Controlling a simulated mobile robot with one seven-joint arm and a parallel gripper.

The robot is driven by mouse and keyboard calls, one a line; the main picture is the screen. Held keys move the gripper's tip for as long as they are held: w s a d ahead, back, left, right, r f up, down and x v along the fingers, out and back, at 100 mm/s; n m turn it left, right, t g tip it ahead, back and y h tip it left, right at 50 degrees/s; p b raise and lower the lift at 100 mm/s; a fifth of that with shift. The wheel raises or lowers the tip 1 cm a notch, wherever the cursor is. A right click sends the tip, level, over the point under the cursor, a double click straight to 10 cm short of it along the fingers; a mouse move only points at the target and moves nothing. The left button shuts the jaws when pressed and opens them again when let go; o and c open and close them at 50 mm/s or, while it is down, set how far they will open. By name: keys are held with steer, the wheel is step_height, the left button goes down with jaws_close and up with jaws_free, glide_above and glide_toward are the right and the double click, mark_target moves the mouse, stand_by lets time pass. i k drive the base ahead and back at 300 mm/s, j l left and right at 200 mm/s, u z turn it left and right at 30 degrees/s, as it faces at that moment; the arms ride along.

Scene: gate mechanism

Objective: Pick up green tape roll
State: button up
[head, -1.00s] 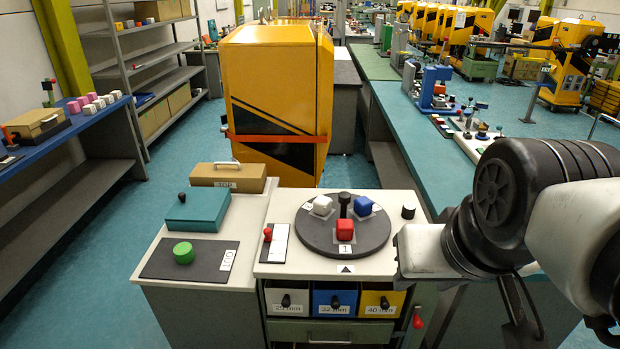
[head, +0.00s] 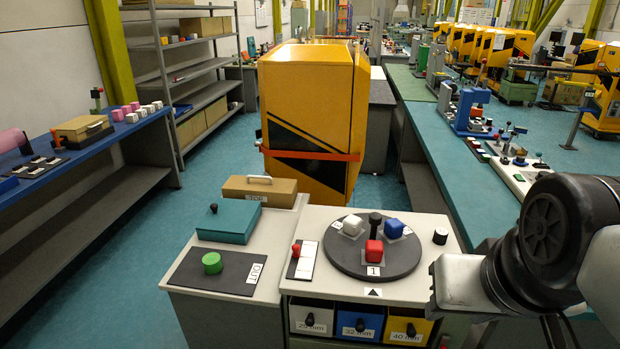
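A short green cylinder (head: 212,263), which looks like the green tape roll, stands on a dark mat (head: 190,276) at the left of the white-topped workstation. A label that seems to read OUT lies on the mat's right part. My arm shows at the lower right, beyond the turntable. The fingers of my gripper do not show, and nothing of mine touches the green piece.
A teal box (head: 228,225) and a cardboard box (head: 258,190) stand behind the mat. Right of it are a red-knobbed lever (head: 295,250) and a dark turntable (head: 345,264) bearing white, red and blue blocks. A yellow cabinet (head: 310,100) stands behind.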

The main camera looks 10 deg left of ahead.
mark_target(212, 262)
steer(key=k+j, duration=0.1)
steer(key=j, duration=0.3)
steer(key=k+j, duration=0.1)
steer(key=j, duration=0.35)
steer(key=j+z, duration=0.1)
steer(key=j, duration=0.45)
steer(key=k+j+z, duration=0.15)
steer(key=j, duration=0.4)
steer(key=i+j+z, duration=0.1)
steer(key=j, duration=0.45)
steer(key=j+z, duration=0.1)
steer(key=j, duration=0.5)
steer(key=i+j, duration=0.2)
steer(key=i+j+z, duration=0.1)
steer(key=j, duration=0.35)
steer(key=i+j, duration=0.25)
steer(key=j+z, duration=0.05)
steer(key=j, duration=0.05)
